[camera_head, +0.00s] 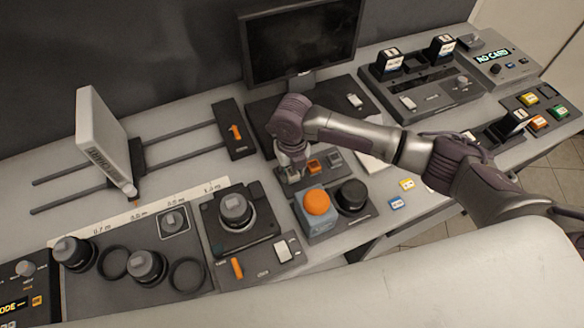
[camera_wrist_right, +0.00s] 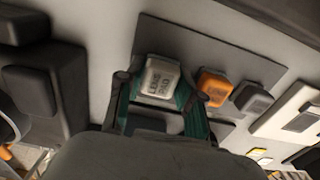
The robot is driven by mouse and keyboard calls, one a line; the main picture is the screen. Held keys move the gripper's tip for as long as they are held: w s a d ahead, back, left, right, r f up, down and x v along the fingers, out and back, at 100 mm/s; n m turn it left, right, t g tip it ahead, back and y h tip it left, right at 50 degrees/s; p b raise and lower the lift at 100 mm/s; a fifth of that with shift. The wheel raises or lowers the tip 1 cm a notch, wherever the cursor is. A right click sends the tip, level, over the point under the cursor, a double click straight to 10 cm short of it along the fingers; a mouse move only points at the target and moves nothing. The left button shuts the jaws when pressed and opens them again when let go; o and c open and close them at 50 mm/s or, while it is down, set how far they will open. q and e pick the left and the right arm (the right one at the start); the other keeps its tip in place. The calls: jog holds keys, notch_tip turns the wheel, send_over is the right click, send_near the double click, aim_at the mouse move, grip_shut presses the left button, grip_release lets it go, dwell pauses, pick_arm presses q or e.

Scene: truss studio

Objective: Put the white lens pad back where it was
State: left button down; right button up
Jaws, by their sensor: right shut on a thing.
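The white lens pad (camera_wrist_right: 161,77), a small block with dark lettering, sits between the green-lined fingers of my right gripper (camera_wrist_right: 158,98) in the right wrist view. My right gripper (camera_head: 292,168) points down over the left end of a small dark pad tray (camera_wrist_right: 222,52) in the head view. An orange pad (camera_wrist_right: 213,84) and a grey pad (camera_wrist_right: 252,97) stand in a row to the right of the white pad. The white pad is over the tray's left end; I cannot tell whether it touches the tray. My left gripper is out of view.
A blue box with an orange dome (camera_head: 318,203) and a black knob (camera_head: 352,195) stand just in front of the pad tray. A monitor (camera_head: 300,45) stands behind. Lenses (camera_head: 147,265) and a camera body (camera_head: 236,212) lie to the left. Small coloured cards (camera_head: 397,203) lie right.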

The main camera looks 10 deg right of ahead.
aim_at(292, 172)
jog(key=shift+f, duration=0.2)
jog(key=shift+f, duration=0.2)
jog(key=o, duration=0.7)
jog(key=shift+r, duration=0.1)
jog(key=shift+r, duration=0.45)
notch_tip(292, 172, up, 11)
jog(key=b, duration=0.3)
jog(key=shift+r, duration=0.2)
